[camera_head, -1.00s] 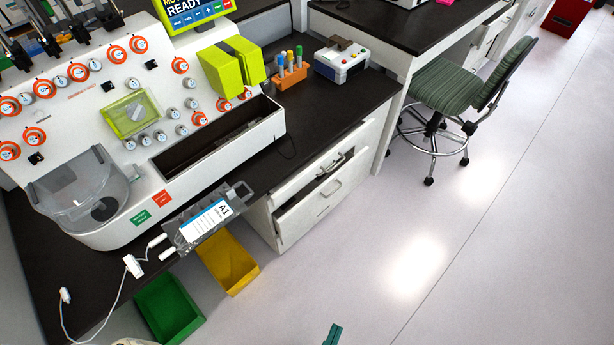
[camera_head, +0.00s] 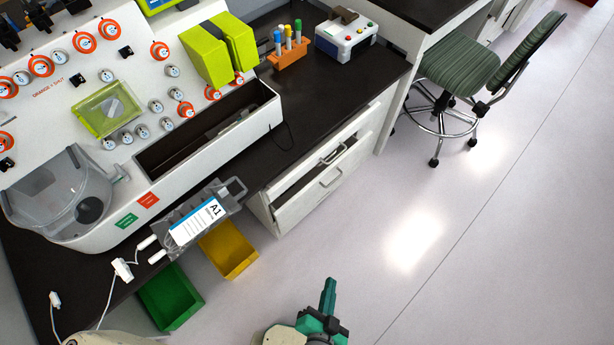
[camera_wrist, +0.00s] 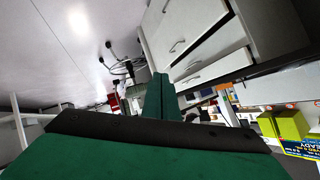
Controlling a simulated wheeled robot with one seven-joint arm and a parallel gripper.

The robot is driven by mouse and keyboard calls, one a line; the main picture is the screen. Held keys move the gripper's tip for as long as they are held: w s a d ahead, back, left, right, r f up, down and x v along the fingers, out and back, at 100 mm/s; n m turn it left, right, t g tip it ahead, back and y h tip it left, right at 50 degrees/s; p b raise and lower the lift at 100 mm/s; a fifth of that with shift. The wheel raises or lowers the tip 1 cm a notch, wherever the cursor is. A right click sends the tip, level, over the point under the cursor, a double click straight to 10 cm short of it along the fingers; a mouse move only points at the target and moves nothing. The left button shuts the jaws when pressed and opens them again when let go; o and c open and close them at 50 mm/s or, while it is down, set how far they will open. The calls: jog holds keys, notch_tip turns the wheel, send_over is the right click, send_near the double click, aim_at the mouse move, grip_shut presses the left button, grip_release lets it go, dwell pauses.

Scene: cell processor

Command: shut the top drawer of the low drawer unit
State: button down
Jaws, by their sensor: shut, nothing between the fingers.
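The low drawer unit (camera_head: 291,213) is white and stands under the dark bench. One of its upper drawers (camera_head: 318,193) stands partly out, with a dark gap behind its front and a handle on that front. Another handle (camera_head: 333,153) shows just above the gap; I cannot tell for sure which level it belongs to. In the wrist view the drawer fronts (camera_wrist: 215,69) appear tilted beyond the fingers. My gripper (camera_head: 328,290) is green, shut and empty, over the floor in front of the unit and apart from it. Its fingers also show in the wrist view (camera_wrist: 159,95).
A yellow bin (camera_head: 229,250) and a green bin (camera_head: 170,298) are left of the unit. A bag labelled A1 (camera_head: 197,222) overhangs the bench edge. A green chair (camera_head: 490,65) stands at upper right. The floor right of my gripper is clear.

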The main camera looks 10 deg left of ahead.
jog(key=w+f+m+g+y, duration=0.1)
jog(key=w+f+m, duration=0.15)
jog(key=f, duration=0.35)
jog(key=w+f+m+g+y, duration=0.1)
jog(key=w+f+m, duration=0.1)
jog(key=f+m, duration=0.3)
jog(key=m+y, duration=1.1)
jog(key=y, duration=0.2)
send_near(301, 173)
jog(key=shift+t, duration=0.3)
jog(key=x, duration=0.6)
jog(key=shift+a+f, duration=0.2)
jog(key=shift+f, duration=0.2)
